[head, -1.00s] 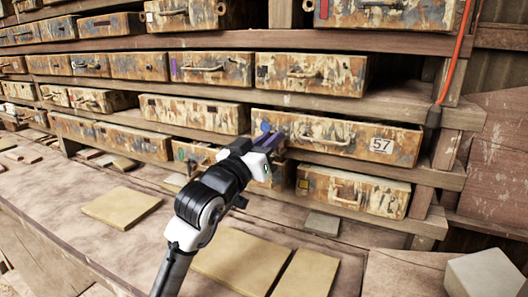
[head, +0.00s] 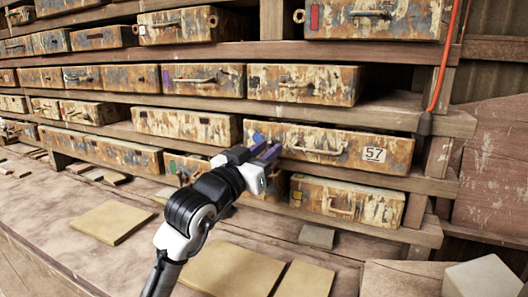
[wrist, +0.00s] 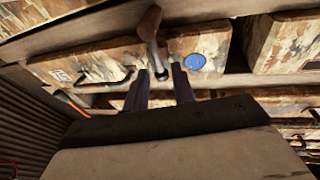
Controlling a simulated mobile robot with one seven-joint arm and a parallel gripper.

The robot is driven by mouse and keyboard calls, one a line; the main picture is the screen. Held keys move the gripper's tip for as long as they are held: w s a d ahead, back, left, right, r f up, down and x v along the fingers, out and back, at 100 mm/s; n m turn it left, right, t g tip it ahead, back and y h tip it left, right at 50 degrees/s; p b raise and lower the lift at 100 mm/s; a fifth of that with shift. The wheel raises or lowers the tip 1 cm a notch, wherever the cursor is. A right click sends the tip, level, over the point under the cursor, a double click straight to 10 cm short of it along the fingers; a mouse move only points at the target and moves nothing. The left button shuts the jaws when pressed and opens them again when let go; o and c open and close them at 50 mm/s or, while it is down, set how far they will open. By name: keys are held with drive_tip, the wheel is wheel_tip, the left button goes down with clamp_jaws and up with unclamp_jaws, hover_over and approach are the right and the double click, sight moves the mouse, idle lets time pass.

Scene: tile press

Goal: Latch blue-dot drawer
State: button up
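The blue-dot drawer (head: 330,143) is a rust-and-cream weathered box with a bar handle and a white 57 label, on the shelf right of centre. The wrist view shows its front (wrist: 108,62) upside down, with the round blue dot (wrist: 195,62). A brown peg-like piece with a grey metal end (wrist: 151,24) hangs before the front, beside the dot; I cannot tell how it is fixed. My gripper (head: 268,150) is at the drawer's left end. In the wrist view its dark fingers (wrist: 159,80) are apart, with the metal end between their tips. I see no firm grip.
Other weathered drawers fill the shelves, including one with a yellow mark (head: 345,201) just below. Thick wooden shelf edges run close to my gripper. A red cord (head: 444,60) hangs at the right. Flat tan tiles (head: 112,222) lie on the bench below.

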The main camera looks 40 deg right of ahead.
drive_tip(key=shift+o, duration=0.2)
drive_tip(key=shift+a, duration=0.1)
drive_tip(key=b+v, duration=0.3)
drive_tip(key=v, duration=1)
drive_tip(key=shift+a+f+b, duration=0.15)
drive_tip(key=shift+a+b, duration=0.15)
drive_tip(key=shift+s, duration=0.1)
